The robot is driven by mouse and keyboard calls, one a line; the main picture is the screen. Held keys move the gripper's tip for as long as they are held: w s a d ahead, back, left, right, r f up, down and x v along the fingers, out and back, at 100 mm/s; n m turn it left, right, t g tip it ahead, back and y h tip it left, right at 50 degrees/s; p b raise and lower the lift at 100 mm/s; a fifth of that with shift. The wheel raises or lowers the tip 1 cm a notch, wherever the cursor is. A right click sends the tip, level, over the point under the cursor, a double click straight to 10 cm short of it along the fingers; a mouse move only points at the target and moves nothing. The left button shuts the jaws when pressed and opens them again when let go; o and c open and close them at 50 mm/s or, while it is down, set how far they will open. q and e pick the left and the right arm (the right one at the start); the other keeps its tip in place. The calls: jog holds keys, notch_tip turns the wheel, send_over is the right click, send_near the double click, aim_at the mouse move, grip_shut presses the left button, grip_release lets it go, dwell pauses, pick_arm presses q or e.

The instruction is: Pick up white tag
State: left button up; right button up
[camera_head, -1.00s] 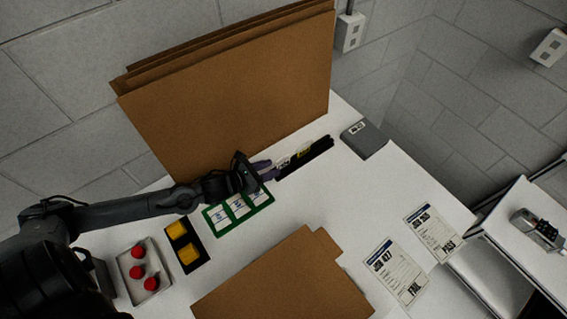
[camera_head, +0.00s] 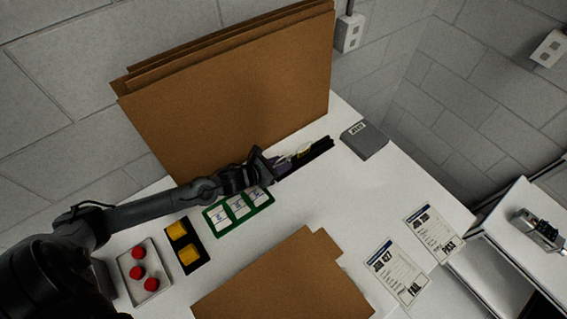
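Three white tags with blue print lie in a row in a green tray (camera_head: 229,227): a left one (camera_head: 219,217), a middle one (camera_head: 238,207) and a right one (camera_head: 256,196). My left gripper (camera_head: 276,164) is above and beyond the right tag, at the left end of a black rail (camera_head: 318,149). Its fingers are small and dark against the rail, so I cannot tell whether they are open or hold anything. A small pale piece and a yellow piece (camera_head: 304,151) show on the rail by the fingers. My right gripper is not in view.
A black tray with yellow pieces (camera_head: 183,240) and a white tray with red knobs (camera_head: 138,271) stand at left. Tall brown boards (camera_head: 230,90) lean behind. A brown sheet (camera_head: 285,280) lies in front. A grey box (camera_head: 365,141) and two printed cards (camera_head: 395,272) (camera_head: 433,233) are at right.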

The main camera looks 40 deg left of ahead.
pick_arm(q)
grip_shut()
jog(key=shift+r, duration=0.1)
jog(key=shift+r, duration=0.35)
notch_tip(320, 180, up, 3)
jog(key=shift+r, duration=0.1)
jog(key=w+d+r+b, duration=0.1)
jog(key=w+d+r, duration=0.5)
jog(key=w, duration=0.4)
jog(key=shift+r, duration=0.45)
